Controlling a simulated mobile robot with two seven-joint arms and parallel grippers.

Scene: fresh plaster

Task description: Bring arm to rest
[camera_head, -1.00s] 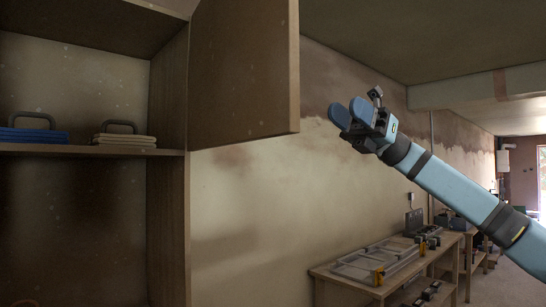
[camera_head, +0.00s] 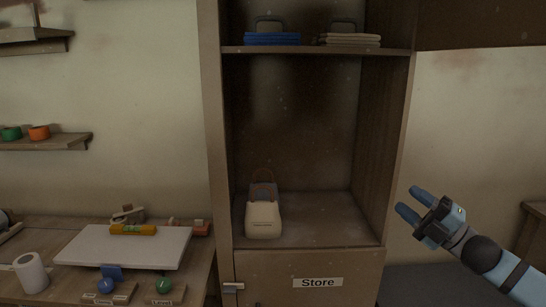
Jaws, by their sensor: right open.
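My right gripper (camera_head: 415,202) is at the right of the head view, its blue fingers apart and empty. It points up and left and appears in front of the pale wall, just right of the cabinet's side. My right arm (camera_head: 492,258) comes in from the lower right corner. My left gripper and arm are not in view.
A cluttered workbench (camera_head: 60,235) is at left.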

